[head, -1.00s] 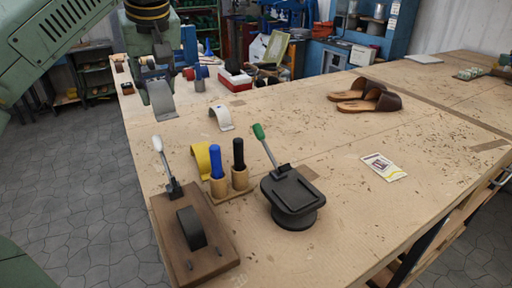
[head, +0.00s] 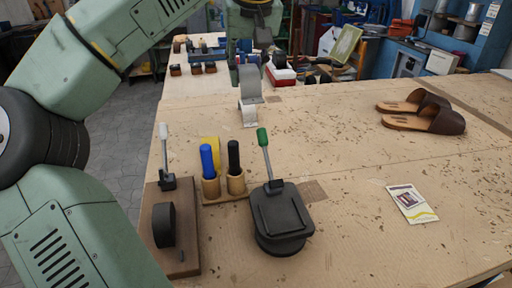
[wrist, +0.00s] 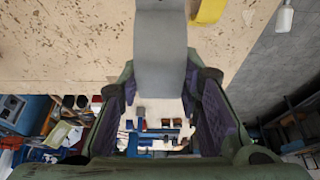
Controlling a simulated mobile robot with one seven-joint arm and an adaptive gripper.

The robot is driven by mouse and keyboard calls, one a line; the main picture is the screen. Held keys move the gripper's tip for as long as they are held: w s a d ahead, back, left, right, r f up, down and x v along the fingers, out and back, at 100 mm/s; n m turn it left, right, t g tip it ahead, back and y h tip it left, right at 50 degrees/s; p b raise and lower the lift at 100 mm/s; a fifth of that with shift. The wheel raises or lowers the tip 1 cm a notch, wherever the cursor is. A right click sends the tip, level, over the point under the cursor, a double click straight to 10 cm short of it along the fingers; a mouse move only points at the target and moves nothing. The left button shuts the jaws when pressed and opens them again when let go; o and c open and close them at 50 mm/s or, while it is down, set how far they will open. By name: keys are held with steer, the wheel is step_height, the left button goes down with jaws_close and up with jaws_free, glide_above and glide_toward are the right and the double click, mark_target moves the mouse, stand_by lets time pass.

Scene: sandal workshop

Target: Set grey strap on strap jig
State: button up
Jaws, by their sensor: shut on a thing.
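My gripper (wrist: 160,92) is shut on the grey strap (wrist: 158,48), a curved band that sticks out beyond the fingers in the wrist view. In the head view the grey strap (head: 250,80) hangs from the gripper above the far part of the bench, its lower end overlapping a white strap (head: 248,118) in the picture. What looks like the strap jig is a brown wooden base (head: 188,258) at front left with a black rounded form (head: 164,225) and a white-handled lever (head: 164,155). The form is bare.
A yellow strap (head: 210,144) lies behind a wooden holder (head: 237,184) with blue and black-handled tools. A black pedestal press (head: 283,215) with a green-handled lever stands right of it. Brown sandals (head: 428,112) and a card (head: 411,203) lie right. The bench's middle right is clear.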

mark_target(252, 101)
step_height(252, 101, down, 16)
steer(key=p, duration=0.3)
steer(key=shift+f, duration=0.35)
steer(key=shift+f, duration=0.1)
steer(key=shift+f, duration=0.15)
steer(key=o, duration=0.9)
steer(key=shift+c, duration=0.2)
steer(key=shift+r, duration=0.35)
steer(key=b+v, duration=0.3)
steer(key=v, duration=0.8)
steer(key=shift+s+r, duration=0.2)
steer(key=shift+r, duration=0.15)
